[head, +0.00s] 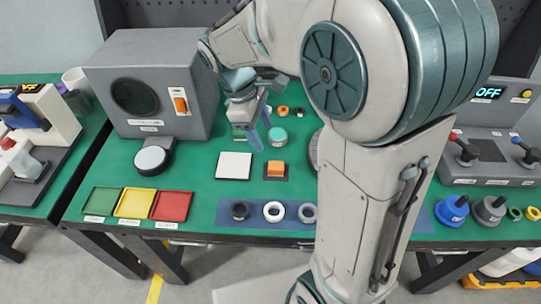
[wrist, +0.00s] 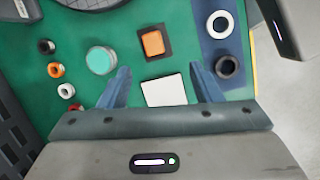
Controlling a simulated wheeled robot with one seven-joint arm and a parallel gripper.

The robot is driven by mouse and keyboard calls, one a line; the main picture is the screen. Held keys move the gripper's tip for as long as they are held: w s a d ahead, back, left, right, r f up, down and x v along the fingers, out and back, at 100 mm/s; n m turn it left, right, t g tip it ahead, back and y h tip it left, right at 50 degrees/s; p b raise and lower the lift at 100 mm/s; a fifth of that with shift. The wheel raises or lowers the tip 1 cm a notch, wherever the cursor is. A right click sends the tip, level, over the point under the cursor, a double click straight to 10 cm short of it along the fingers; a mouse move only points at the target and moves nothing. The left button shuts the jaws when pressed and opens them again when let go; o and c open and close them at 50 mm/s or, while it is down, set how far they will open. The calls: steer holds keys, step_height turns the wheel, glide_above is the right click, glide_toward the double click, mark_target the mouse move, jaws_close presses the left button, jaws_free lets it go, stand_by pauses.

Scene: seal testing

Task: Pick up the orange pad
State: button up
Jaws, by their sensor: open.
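The orange pad (head: 275,168) is a small square block on a dark square base on the green table. It also shows in the wrist view (wrist: 153,43), above and between my fingertips. My gripper (head: 254,133) is above the table, behind and left of the pad in the head view. In the wrist view my gripper (wrist: 159,69) has its fingers wide apart with nothing held. The pad is apart from both fingers.
A white square plate (head: 234,166) lies left of the pad, and a teal-topped round jar (head: 277,136) stands behind it. Black and white rings (head: 274,211) lie on a blue strip in front. Green, yellow and red trays (head: 135,203) are at front left. My arm hides the table's right-middle.

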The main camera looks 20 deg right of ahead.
mark_target(276, 165)
steer(key=d+f, duration=0.1)
steer(key=f, duration=0.4)
steer(key=d+f+n+b, duration=0.1)
steer(key=f, duration=0.4)
steer(key=w+d+f+n+h, duration=0.1)
steer(key=d+f, duration=0.1)
steer(key=f, duration=0.3)
steer(key=shift+g+b, duration=0.3)
steer(key=shift+b, duration=0.1)
steer(key=shift+a, duration=0.1)
steer(key=c, duration=1.1)
